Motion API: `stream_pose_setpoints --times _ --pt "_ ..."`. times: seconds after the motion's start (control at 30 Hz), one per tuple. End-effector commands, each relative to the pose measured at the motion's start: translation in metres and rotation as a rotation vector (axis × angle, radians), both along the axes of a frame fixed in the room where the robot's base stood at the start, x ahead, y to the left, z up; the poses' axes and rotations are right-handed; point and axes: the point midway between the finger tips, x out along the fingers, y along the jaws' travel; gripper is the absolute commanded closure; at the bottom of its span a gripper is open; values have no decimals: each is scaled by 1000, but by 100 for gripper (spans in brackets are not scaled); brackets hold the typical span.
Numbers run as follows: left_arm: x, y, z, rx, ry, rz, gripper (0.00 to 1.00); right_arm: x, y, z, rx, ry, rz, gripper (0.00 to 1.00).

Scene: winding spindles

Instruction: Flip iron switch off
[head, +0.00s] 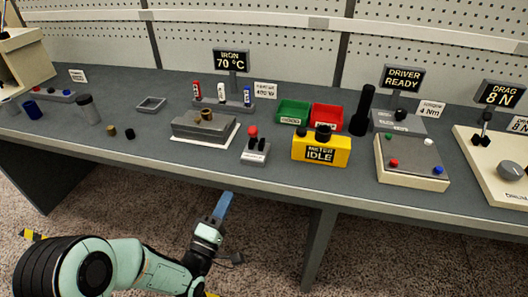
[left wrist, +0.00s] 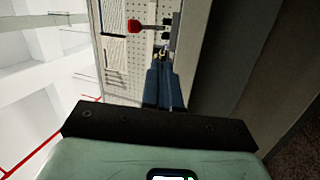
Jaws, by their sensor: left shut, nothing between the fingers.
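A small grey switch box (head: 255,156) with a red-tipped lever (head: 253,132) stands near the front edge of the bench; its label is too small to read. The red tip (left wrist: 134,27) also shows in the left wrist view, beyond the fingertips. Behind stands a black sign (head: 231,60) reading IRON 70 °C. My left gripper (head: 224,198) is shut and empty, in front of the bench edge, below and left of the switch box and apart from it. Its blue fingers (left wrist: 164,70) lie together in the left wrist view. My right gripper is not in view.
On the bench (head: 150,130), a grey block (head: 203,128) stands left of the switch box and a yellow meter (head: 321,150) reading IDLE stands right of it. Green (head: 292,112) and red bins (head: 327,117) are behind. Open floor lies before the bench.

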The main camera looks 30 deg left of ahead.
Motion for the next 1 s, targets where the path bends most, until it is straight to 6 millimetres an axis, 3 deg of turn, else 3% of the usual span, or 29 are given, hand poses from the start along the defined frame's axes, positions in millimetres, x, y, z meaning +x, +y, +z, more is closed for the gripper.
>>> stream_pose_setpoints --times 0.03,0.2,0.6,0.77,1.0 --pt "-3 1 8 -14 -58 -10 100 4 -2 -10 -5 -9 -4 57" --pt "-11 0 28 -46 -149 -37 100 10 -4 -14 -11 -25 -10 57" --pt "-8 0 32 -48 -153 -40 100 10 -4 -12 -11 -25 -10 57" --pt "9 1 41 -47 -154 -39 100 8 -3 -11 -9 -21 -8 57" --pt "55 4 63 -47 -155 -39 100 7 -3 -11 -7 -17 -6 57"
